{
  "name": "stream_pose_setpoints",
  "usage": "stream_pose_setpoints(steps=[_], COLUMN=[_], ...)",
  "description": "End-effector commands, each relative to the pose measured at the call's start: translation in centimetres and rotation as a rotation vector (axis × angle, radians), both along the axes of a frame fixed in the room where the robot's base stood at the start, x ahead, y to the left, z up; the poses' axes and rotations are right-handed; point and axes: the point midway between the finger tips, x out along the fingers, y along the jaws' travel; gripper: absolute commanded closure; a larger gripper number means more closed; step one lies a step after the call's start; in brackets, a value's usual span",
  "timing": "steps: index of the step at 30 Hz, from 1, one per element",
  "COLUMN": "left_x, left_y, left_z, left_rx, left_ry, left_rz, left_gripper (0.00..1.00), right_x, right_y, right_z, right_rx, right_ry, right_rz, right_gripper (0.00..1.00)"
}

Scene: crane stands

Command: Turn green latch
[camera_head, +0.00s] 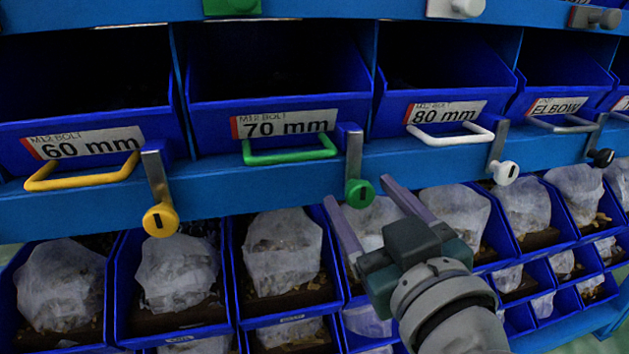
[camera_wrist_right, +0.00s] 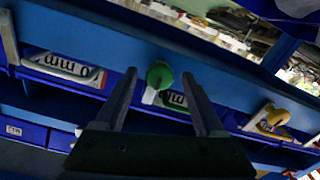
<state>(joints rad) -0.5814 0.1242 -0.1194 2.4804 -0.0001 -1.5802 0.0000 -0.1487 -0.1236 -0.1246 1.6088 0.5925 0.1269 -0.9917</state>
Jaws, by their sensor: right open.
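The green latch (camera_head: 359,193) is a grey metal arm hanging down from the blue shelf rail, with a round green knob at its lower end. It sits right of the green handle of the 70 mm bin. My right gripper (camera_head: 356,188) is open, its two fingers pointing up toward the knob, one on each side in the picture. In the right wrist view the green knob (camera_wrist_right: 159,75) lies between the open fingertips (camera_wrist_right: 160,73). No contact is visible, and the depth gap is hard to tell. My left gripper is not in view.
Similar latches hang nearby: yellow (camera_head: 161,219) at left, white (camera_head: 505,172) and black (camera_head: 601,157) at right. The green bin handle (camera_head: 289,151) and white bin handle (camera_head: 450,136) stick out close by. Lower bins with bagged parts (camera_head: 283,250) sit below the rail.

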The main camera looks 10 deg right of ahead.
Motion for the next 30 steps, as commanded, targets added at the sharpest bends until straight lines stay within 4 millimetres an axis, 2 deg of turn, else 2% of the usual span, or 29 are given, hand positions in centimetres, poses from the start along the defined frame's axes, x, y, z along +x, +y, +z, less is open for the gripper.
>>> stream_pose_setpoints(steps=[4,22,30], left_x=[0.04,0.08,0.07], left_y=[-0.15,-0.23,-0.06], left_z=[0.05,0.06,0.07], left_rx=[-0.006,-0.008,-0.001], left_ry=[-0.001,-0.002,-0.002], left_rz=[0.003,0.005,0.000], left_gripper=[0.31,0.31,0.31], right_x=[-0.03,-0.05,-0.05], right_y=[0.00,-0.01,-0.02], right_z=[0.01,0.01,0.02], right_rx=[0.000,0.000,0.003], right_ry=[0.000,0.000,0.000], right_rz=[0.000,0.000,0.000], right_gripper=[0.31,0.99,1.00])
